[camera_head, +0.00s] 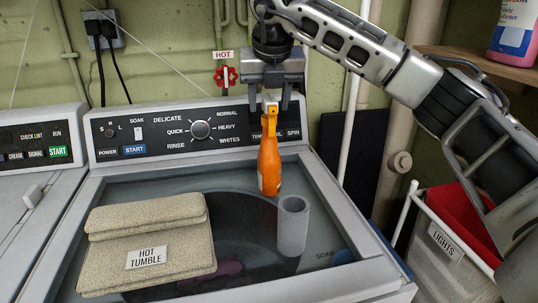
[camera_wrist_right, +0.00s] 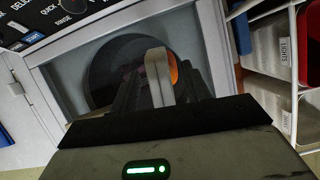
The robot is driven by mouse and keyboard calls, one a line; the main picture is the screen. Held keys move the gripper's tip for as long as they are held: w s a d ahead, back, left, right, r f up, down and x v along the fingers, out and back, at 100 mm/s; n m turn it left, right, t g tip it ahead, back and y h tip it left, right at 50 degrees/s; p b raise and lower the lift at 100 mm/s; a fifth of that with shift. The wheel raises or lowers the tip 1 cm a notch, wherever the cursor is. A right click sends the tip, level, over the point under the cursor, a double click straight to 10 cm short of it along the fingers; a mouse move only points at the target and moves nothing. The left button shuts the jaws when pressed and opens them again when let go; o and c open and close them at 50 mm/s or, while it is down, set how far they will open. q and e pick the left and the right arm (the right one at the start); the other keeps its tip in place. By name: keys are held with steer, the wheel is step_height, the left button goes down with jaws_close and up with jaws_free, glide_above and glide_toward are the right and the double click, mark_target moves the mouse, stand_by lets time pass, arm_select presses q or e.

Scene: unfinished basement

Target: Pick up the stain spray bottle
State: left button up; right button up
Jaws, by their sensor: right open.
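In the right wrist view, a bit of the orange bottle (camera_wrist_right: 173,68) shows beyond the dark fingers; the rest is hidden. My left gripper is not in view.
A grey cylinder (camera_head: 293,228) stands just right of the bottle on the lid. A folded beige towel (camera_head: 150,225) labelled HOT TUMBLE lies at the left. The control panel (camera_head: 200,130) rises behind.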

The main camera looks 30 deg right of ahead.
jaws_close()
steer(key=shift+r, duration=0.1)
stand_by(1.2)
